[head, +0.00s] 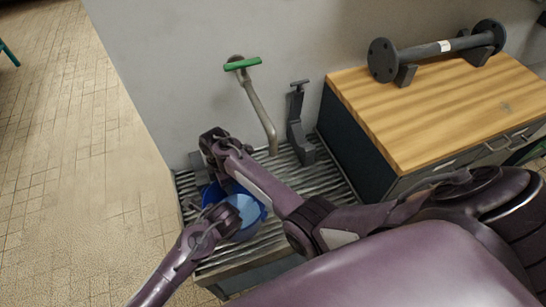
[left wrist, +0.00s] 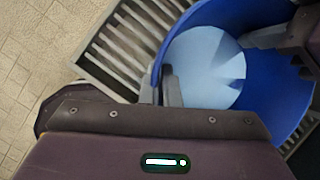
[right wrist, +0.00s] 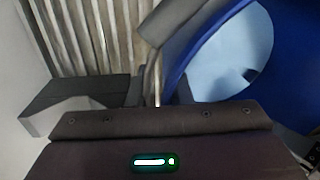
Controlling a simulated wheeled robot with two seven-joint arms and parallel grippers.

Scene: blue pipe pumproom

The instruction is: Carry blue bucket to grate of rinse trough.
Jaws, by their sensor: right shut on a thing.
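The blue bucket (head: 262,211) is over the slatted grate of the rinse trough (head: 330,184), near its front-left part. Its inside shows light blue. I cannot tell whether its base touches the slats. My right gripper (head: 208,168) is at the bucket's far side, shut on its rim; the bucket wall (right wrist: 292,75) fills the right of the right wrist view. My left gripper (left wrist: 163,92) is at the near rim, with one finger inside the bucket (left wrist: 215,22). Its other finger is mostly hidden, so its grip is unclear.
A bent tap with a green handle (head: 242,64) and a grey fixture (head: 298,125) rise behind the grate. A wood-topped cabinet (head: 425,105) bearing a flanged pipe (head: 440,47) stands right of the trough. Tiled floor (head: 80,170) is clear at left.

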